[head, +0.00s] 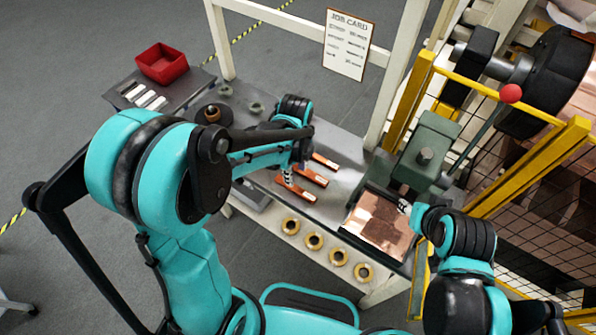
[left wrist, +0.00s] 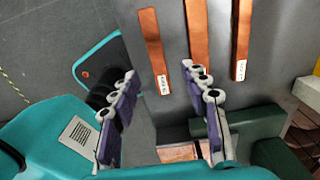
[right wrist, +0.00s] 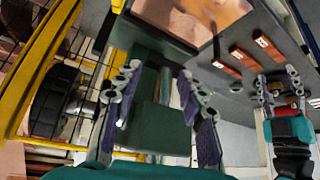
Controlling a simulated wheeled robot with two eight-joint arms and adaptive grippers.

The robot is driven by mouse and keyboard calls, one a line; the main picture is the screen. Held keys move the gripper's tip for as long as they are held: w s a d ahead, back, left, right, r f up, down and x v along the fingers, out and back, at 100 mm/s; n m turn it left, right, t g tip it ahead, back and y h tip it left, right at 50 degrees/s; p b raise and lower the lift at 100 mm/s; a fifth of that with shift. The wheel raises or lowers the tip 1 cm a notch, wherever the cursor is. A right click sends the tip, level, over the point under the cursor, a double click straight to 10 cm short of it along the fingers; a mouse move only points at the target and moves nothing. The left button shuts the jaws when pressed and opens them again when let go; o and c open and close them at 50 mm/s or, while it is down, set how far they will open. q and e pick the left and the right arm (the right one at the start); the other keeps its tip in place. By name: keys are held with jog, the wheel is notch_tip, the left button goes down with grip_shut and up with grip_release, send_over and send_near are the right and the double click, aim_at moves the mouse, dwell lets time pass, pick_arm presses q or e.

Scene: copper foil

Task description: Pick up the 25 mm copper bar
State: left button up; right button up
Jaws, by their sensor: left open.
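Three flat copper bars lie side by side on the grey bench: one farthest back (head: 326,161), a middle one (head: 311,176) and a nearest one (head: 297,190). The left wrist view shows a left bar (left wrist: 152,45), a middle bar (left wrist: 197,35) and a right bar (left wrist: 241,35). Pale labels show on bar ends; their text is too small to read, so I cannot tell which is 25 mm. My left gripper (left wrist: 163,75) is open and empty near the bars; it also shows in the right wrist view (right wrist: 277,80). My right gripper (right wrist: 158,72) is open beside the green machine.
A green press-like machine (head: 428,150) stands at the bench's right, behind a copper sheet (head: 380,225). Yellow-framed mesh guarding (head: 572,135) is farther right. A red bin (head: 162,64) sits at the far left. Brass rings (head: 314,240) line the bench front. A job card (head: 348,45) hangs behind.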

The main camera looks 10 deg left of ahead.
aim_at(295, 188)
pick_arm(q)
jog(key=f+b, duration=0.1)
jog(key=f, duration=0.1)
jog(key=f+b, duration=0.1)
jog(key=f, duration=0.4)
jog(key=shift+s+f+b, duration=0.2)
jog(key=shift+s+b, duration=0.1)
jog(key=shift+b, duration=0.1)
grip_shut()
